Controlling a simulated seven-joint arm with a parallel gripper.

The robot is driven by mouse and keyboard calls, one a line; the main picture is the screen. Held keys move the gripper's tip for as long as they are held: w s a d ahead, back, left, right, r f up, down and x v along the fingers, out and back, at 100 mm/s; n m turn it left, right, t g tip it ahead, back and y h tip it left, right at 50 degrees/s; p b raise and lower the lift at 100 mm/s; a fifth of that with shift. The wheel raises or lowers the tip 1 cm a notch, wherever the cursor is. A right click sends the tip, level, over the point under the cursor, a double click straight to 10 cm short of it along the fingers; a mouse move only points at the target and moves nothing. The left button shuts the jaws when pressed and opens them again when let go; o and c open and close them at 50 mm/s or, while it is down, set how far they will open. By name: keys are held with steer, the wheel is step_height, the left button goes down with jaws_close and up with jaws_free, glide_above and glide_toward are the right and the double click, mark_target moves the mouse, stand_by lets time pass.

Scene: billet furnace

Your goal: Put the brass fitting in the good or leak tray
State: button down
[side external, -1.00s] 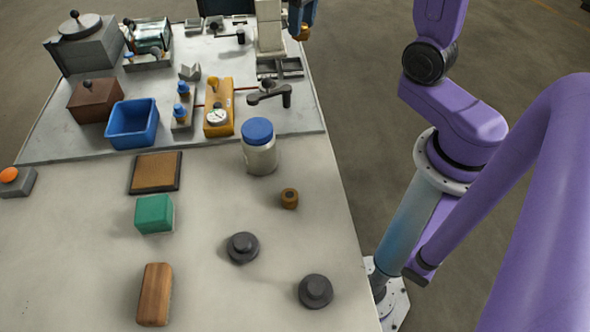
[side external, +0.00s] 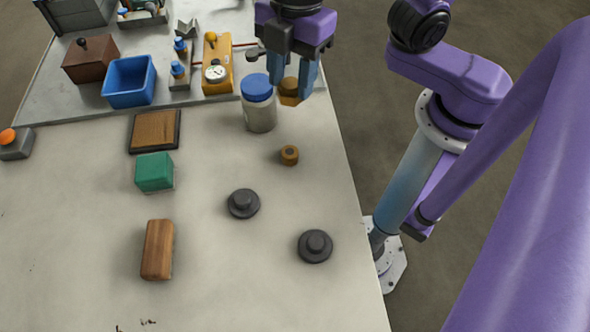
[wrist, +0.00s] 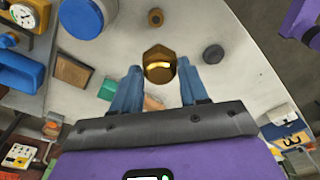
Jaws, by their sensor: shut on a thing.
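The brass fitting (side external: 289,91) is a hex-shaped, brass-coloured piece held between the fingers of my gripper (side external: 293,82). In the wrist view the fitting (wrist: 159,66) sits between the two blue fingertips (wrist: 160,84), with its hex end facing the camera. My gripper is shut on it and holds it above the bench, just right of the blue-lidded jar in the side view. An open blue tray (side external: 130,97) stands at the left of the grey plate. No label shows which tray is good or leak.
The blue-lidded jar (side external: 258,115) stands close left of my gripper. A yellow gauge block (side external: 218,80) and a brown lidded box (side external: 91,64) stand behind. A small brown ring (side external: 289,155), black discs (side external: 243,203), a green block (side external: 154,172) and a cork pad (side external: 138,146) lie in front.

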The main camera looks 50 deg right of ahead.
steer(key=s+a+n+g, duration=0.1)
steer(key=s+a+n, duration=0.1)
steer(key=s+n, duration=1)
steer(key=shift+m, duration=0.9)
steer(key=a+f, duration=0.4)
steer(key=f, duration=0.1)
steer(key=w+a+f, duration=0.1)
steer(key=a+f, duration=0.3)
steer(key=w+a+f, duration=0.1)
steer(key=a+f, duration=0.2)
steer(key=f, duration=0.2)
steer(key=shift+w+a+f, duration=0.25)
steer(key=shift+a+f, duration=0.1)
steer(key=shift+a, duration=0.05)
steer(key=shift+w+a+f, duration=0.1)
steer(key=shift+a+f, duration=0.05)
steer(key=shift+f, duration=0.8)
steer(key=shift+a+f, duration=0.15)
steer(key=shift+f, duration=0.75)
steer(key=shift+f, duration=0.1)
steer(key=c, duration=0.8)
jaws_free()
steer(key=shift+c, duration=0.2)
